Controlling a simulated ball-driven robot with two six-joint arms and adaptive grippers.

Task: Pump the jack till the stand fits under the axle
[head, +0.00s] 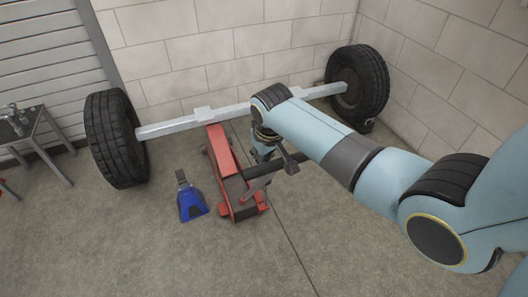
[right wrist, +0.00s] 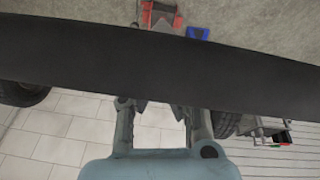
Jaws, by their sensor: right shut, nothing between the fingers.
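The red floor jack (head: 222,152) stands on the floor with its front end near the middle of the grey axle (head: 170,127). The blue stand (head: 191,204) stands on the floor to the left of the jack, out from under the axle. The dark jack handle (head: 288,164) slopes up to the right from the jack; a dark bar, apparently this handle (right wrist: 160,65), crosses the right wrist view close up. My left gripper is out of view.
Tyres (head: 113,138) and (head: 358,84) stand at the axle's ends. A block wall (head: 190,50) is close behind. A small metal table (head: 30,128) is at the far left. The front floor (head: 150,260) is clear.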

